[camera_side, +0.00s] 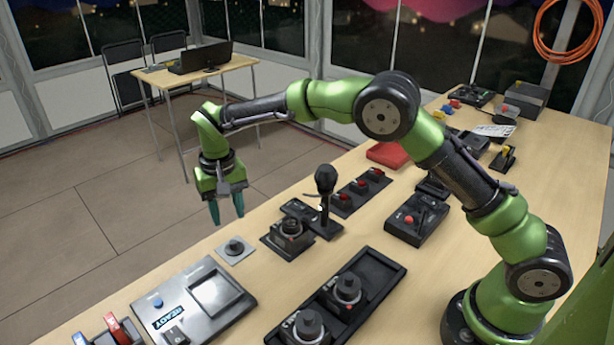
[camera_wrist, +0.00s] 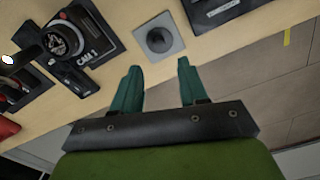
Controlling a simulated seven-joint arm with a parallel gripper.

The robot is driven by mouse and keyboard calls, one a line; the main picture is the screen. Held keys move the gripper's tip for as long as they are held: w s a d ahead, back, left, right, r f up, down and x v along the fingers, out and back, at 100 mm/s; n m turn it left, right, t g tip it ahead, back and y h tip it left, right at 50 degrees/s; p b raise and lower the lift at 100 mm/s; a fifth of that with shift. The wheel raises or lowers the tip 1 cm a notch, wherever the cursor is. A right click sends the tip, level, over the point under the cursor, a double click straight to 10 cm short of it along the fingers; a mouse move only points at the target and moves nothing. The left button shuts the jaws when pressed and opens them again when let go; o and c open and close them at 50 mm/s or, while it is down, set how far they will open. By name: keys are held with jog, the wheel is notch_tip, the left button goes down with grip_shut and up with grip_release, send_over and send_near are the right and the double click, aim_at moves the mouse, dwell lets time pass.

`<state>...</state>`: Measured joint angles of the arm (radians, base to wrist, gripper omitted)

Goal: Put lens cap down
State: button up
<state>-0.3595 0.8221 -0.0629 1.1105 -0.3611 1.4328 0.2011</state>
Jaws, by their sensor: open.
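A small dark round piece with a raised knob, which looks like the lens cap (camera_side: 235,246), sits on a grey square plate (camera_side: 223,254) near the table's far edge. In the wrist view the cap (camera_wrist: 159,40) lies flat, about central on its plate (camera_wrist: 178,47). My gripper (camera_side: 228,219) is above and behind the plate in the side view, near the table edge. Its two teal fingers are apart with nothing between them. In the wrist view the fingertips (camera_wrist: 159,67) point toward the plate, and the cap shows beyond the gap, clear of both fingers.
A camera unit marked CAM 1 (camera_wrist: 66,38) with a round knob stands beside the plate. A black joystick (camera_side: 326,181) rises behind it. A grey panel reading READY (camera_side: 215,297) lies left of the plate. Bare wood surrounds the plate; the floor (camera_side: 100,230) drops away past the edge.

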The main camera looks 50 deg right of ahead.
jog(key=s+d+r+t+y, duration=0.1)
jog(key=s+d+r, duration=0.35)
jog(key=r, duration=0.35)
jog(key=s+d+r+t+y, duration=0.15)
jog(key=s+d+r, duration=0.3)
jog(key=r, duration=0.45)
jog(key=s+d+f+t, duration=0.1)
jog(key=s+d+t, duration=0.1)
jog(key=s, duration=0.7)
jog(key=s+d+f+t, duration=0.1)
jog(key=s+d+t, duration=0.1)
jog(key=s, duration=0.8)
jog(key=shift+d+t, duration=0.35)
jog(key=shift+d, duration=0.25)
jog(key=shift+r+h, duration=0.1)
jog(key=shift+h, duration=0.15)
